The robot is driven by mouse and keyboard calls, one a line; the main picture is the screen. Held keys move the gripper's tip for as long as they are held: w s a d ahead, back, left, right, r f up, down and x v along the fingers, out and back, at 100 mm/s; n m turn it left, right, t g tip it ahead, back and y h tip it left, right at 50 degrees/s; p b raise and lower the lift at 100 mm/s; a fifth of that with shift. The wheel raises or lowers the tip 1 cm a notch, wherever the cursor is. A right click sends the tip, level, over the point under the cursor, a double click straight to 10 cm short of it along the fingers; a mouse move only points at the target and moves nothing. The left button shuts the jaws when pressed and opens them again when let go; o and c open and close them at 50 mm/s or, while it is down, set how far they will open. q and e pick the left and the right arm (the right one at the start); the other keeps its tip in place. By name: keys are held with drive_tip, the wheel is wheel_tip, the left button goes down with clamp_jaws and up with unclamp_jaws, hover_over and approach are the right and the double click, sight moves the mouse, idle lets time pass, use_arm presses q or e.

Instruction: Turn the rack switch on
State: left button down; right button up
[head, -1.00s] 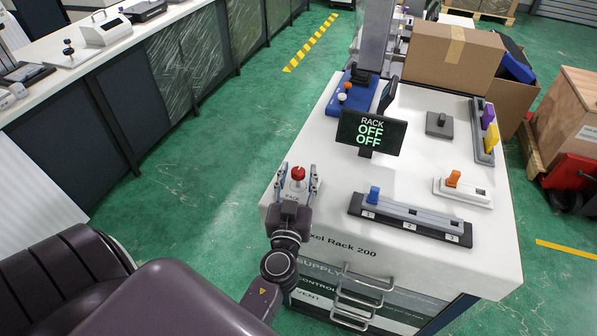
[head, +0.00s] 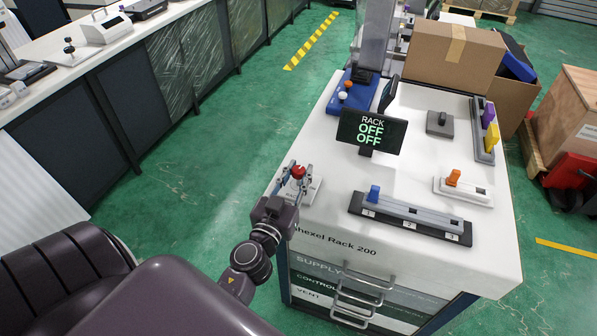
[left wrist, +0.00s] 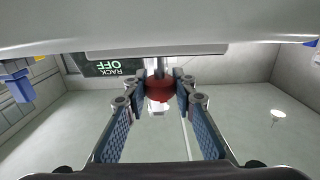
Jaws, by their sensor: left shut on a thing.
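The rack switch has a red knob (head: 298,172) on a pale base plate (head: 312,190) at the near left corner of the white cabinet top. My left gripper (head: 296,178) is at the switch, its fingers around the red knob. In the left wrist view the red knob (left wrist: 160,90) sits between the fingertips of my left gripper (left wrist: 160,88), which are closed on it. My right gripper is not in view.
A blue-handled slider rail (head: 415,216), an orange-handled switch (head: 463,190), a grey switch (head: 440,123) and a blue joystick box (head: 345,95) stand on the cabinet top. A cardboard box (head: 440,55) is behind. Green floor lies open to the left.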

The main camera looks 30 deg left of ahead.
use_arm(q)
drive_tip(key=m+h+p, duration=0.1)
drive_tip(key=m+h, duration=0.1)
drive_tip(key=h, duration=0.1)
drive_tip(key=m+h+p, duration=0.1)
drive_tip(key=m+h, duration=0.1)
drive_tip(key=h, duration=0.1)
drive_tip(key=shift+a+r+m+h, duration=0.1)
drive_tip(key=shift+a+m+h, duration=0.05)
drive_tip(key=shift+m+h, duration=0.2)
drive_tip(key=m+h, duration=0.1)
drive_tip(key=h, duration=0.2)
drive_tip(key=shift+w+m+g, duration=0.1)
drive_tip(key=shift+m+g, duration=0.2)
drive_tip(key=shift+m, duration=0.05)
drive_tip(key=shift+m+h, duration=0.4)
drive_tip(key=shift+h, duration=0.25)
drive_tip(key=m+g+h, duration=0.1)
drive_tip(key=m+h+b, duration=0.1)
drive_tip(key=shift+f+g+h, duration=0.25)
drive_tip(key=shift+g+h, duration=0.05)
drive_tip(key=shift+g, duration=0.1)
drive_tip(key=m+g+h+b, duration=0.3)
drive_tip(key=h+b, duration=0.1)
drive_tip(key=b, duration=0.1)
drive_tip(key=shift+f+g, duration=0.1)
drive_tip(key=shift+g, duration=0.2)
drive_tip(key=shift+m+g+h+b, duration=0.7)
drive_tip(key=shift+m+g+b, duration=0.15)
drive_tip(key=shift+b, duration=0.35)
